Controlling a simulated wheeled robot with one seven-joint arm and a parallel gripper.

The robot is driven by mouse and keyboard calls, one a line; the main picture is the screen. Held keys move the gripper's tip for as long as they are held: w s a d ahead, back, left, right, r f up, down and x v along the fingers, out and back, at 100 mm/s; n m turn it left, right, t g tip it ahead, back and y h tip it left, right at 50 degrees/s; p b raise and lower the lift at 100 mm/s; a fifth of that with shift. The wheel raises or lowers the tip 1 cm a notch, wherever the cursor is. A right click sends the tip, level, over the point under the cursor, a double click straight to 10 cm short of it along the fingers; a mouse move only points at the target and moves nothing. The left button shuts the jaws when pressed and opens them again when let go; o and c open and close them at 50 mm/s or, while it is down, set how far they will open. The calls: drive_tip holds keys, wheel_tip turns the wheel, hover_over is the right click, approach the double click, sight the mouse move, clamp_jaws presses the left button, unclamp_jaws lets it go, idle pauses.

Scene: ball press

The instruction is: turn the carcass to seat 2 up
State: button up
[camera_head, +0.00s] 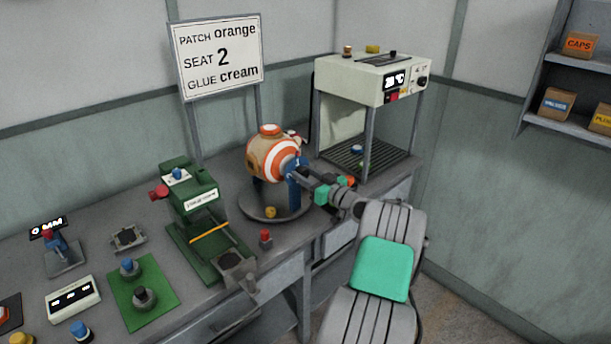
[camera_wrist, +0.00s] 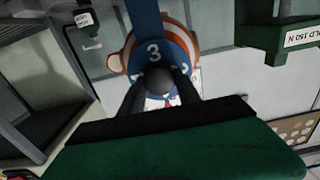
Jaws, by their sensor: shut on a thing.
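The carcass (camera_head: 272,152), a tan ball with orange and white rings, sits on a round turntable (camera_head: 252,206) between blue supports. An orange cap is on its top. A blue numbered dial (camera_wrist: 141,52) fills the middle of the wrist view, with a "3" facing me and the orange and white ball behind it. My gripper (camera_head: 300,172) reaches the dial side of the carcass from the right. In the wrist view its dark fingers (camera_wrist: 160,92) are closed around a dark knob (camera_wrist: 157,79) at the dial's centre. The carcass's far side is hidden.
A sign (camera_head: 218,58) reads patch orange, seat 2, glue cream. A green press (camera_head: 190,205) stands left of the turntable, and a heater box (camera_head: 370,80) on posts stands behind right. A small red-topped piece (camera_head: 265,238) lies near the front edge.

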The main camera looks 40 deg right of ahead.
clamp_jaws()
